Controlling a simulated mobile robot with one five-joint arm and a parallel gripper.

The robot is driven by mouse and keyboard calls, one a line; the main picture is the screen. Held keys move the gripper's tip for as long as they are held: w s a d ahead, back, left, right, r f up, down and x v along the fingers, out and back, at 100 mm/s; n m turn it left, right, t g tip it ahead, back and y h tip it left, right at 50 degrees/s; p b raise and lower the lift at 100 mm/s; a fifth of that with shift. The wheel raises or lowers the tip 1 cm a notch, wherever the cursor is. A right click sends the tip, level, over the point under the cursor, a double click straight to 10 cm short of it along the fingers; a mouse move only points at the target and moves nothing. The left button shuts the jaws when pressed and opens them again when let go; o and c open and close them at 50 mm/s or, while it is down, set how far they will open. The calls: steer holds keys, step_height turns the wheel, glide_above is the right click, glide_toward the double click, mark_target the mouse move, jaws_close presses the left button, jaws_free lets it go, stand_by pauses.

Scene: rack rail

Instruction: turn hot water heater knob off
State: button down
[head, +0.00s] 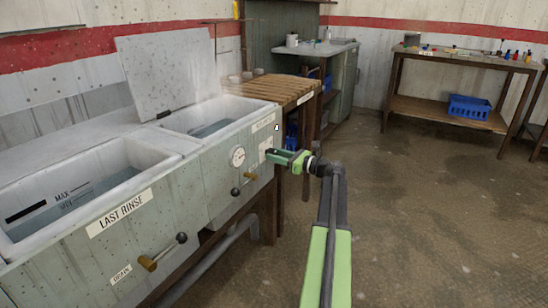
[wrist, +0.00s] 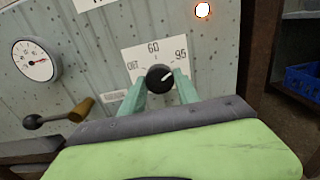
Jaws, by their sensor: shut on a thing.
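The heater knob (wrist: 160,78) is a round black dial on a white plate (wrist: 135,58) in the wrist view. The plate reads 60 at the top, 95 at the right, and a blurred label at the left. The knob's white pointer slants up and right, between 60 and 95. My gripper (wrist: 161,86) has its two pale green fingers on either side of the knob and is shut on it. In the head view my gripper (head: 283,156) reaches the front panel at the right end of the sink unit, beside the white plate (head: 264,149); the knob itself is hard to make out.
A lit orange-white lamp (wrist: 203,9) is above right of the plate. The sink unit (head: 125,225) has another drain lever (head: 160,252). The floor at right is clear.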

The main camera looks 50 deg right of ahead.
steer(key=c, duration=2.1)
jaws_free()
steer(key=shift+a, duration=0.45)
steer(key=shift+d, duration=0.3)
jaws_close()
steer(key=shift+n, duration=0.5)
steer(key=n, duration=2.2)
steer(key=shift+r+n, duration=0.1)
steer(key=shift+n, duration=0.3)
steer(key=o, duration=1.2)
jaws_free()
steer(key=shift+d, duration=0.15)
